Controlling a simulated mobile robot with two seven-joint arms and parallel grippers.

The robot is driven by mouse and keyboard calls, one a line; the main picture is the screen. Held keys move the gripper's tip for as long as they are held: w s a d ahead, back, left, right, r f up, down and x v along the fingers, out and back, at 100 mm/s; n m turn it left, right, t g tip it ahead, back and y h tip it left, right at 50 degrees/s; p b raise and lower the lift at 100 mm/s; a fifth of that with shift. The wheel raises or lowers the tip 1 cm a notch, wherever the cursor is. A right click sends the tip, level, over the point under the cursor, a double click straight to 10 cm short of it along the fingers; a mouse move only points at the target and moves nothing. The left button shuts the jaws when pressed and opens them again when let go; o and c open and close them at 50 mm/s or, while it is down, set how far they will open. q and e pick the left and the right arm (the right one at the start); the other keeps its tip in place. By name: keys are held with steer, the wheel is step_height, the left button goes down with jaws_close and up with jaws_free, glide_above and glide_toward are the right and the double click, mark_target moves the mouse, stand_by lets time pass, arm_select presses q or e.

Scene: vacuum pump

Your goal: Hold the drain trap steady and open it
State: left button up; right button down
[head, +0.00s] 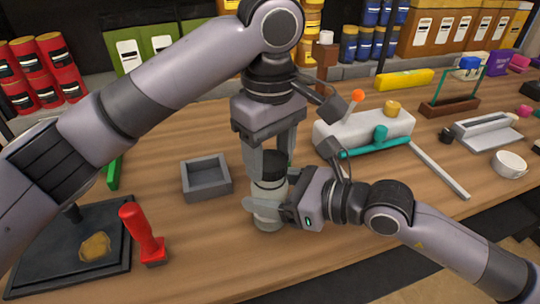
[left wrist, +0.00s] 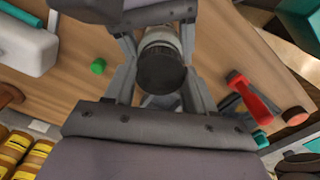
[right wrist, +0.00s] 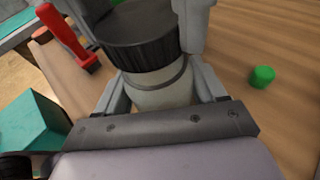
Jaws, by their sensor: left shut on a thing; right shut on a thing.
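The drain trap (head: 268,190) stands upright on the wooden table, with a pale grey body and a black ribbed cap. My left gripper (head: 270,165) comes down from above and is shut on the black cap, which also shows from above in the left wrist view (left wrist: 161,68). My right gripper (head: 262,208) comes in from the right and is shut on the pale body below the cap. The right wrist view shows this body (right wrist: 160,90) between the fingers. The fingers hide parts of the trap.
A grey open box (head: 206,178) is left of the trap. A red-handled tool (head: 142,235) stands beside a black tray (head: 40,262). A white pump-like device (head: 365,133) with a teal lever is behind to the right. A green cap-like piece (right wrist: 262,76) lies nearby.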

mark_target(270, 160)
arm_select(q)
steer(key=shift+r, duration=0.55)
steer(key=shift+r, duration=2)
arm_select(e)
jaws_free()
steer(key=shift+d, duration=0.1)
